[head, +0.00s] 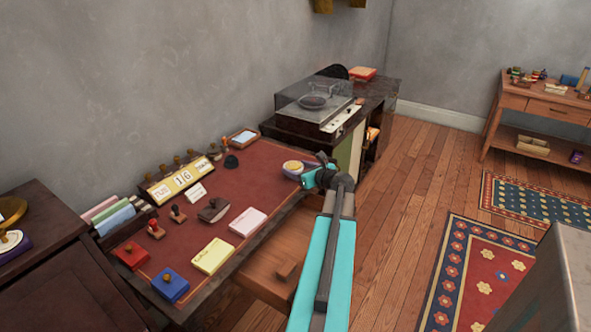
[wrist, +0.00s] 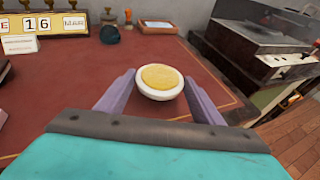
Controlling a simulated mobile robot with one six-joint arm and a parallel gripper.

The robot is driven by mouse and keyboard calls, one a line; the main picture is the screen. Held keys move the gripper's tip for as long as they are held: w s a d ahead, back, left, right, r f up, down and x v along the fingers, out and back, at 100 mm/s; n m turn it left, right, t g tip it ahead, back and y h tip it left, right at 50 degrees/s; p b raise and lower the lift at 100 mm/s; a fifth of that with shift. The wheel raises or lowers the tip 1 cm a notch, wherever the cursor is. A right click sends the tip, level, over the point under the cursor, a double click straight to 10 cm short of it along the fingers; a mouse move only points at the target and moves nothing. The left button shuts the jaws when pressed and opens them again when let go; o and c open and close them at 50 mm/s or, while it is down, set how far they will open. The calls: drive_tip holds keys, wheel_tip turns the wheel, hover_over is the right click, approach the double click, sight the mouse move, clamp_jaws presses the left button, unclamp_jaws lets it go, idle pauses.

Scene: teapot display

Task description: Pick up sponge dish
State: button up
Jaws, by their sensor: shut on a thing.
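The sponge dish (wrist: 159,80) is a small round white dish with a yellow sponge in it. In the wrist view it sits between the two purple fingers of my gripper (wrist: 160,92), which is shut on it. In the head view the sponge dish (head: 293,167) shows at the right end of the red-topped desk, just left of my gripper (head: 300,170). The dish looks about level. I cannot tell whether it touches the desk top.
The red desk top (head: 255,185) holds stamps, note pads and a calendar block (head: 183,180) to the left. A record player (head: 318,103) stands on a dark cabinet behind. The desk around the dish is mostly clear. An open drawer (head: 270,265) juts out at the front.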

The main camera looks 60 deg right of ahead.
drive_tip(key=s+a+r+p, duration=0.1)
drive_tip(key=s+a+p, duration=0.6)
drive_tip(key=s, duration=0.3)
drive_tip(key=shift+s+a+r, duration=0.25)
drive_tip(key=shift+a, duration=0.25)
drive_tip(key=shift+s+a+f, duration=0.1)
idle(1.2)
